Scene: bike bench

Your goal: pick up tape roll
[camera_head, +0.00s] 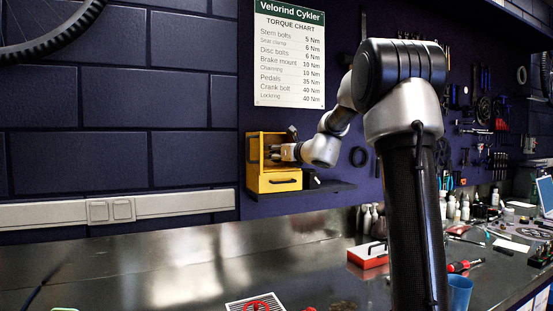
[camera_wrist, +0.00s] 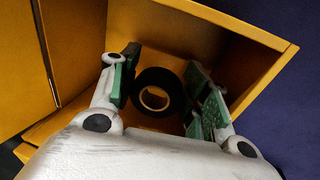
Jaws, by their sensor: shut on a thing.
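The tape roll (camera_wrist: 143,106) is black with a tan core and shows in the wrist view inside an open compartment of the yellow cabinet (camera_wrist: 245,28). My gripper (camera_wrist: 165,95) reaches into this compartment, and its green-padded fingers are on either side of the roll, shut on it. In the head view the yellow cabinet (camera_head: 277,186) sits on a small dark wall shelf, and my gripper (camera_head: 275,152) is at its upper opening. The roll cannot be made out in the head view. Whether it touches the compartment floor is unclear.
The compartment walls are close around my gripper. The dark shelf (camera_head: 325,189) juts from the wall above the metal bench (camera_head: 150,265). A red box (camera_head: 367,256) and several bottles stand on the bench. A torque chart (camera_head: 289,55) hangs above the cabinet.

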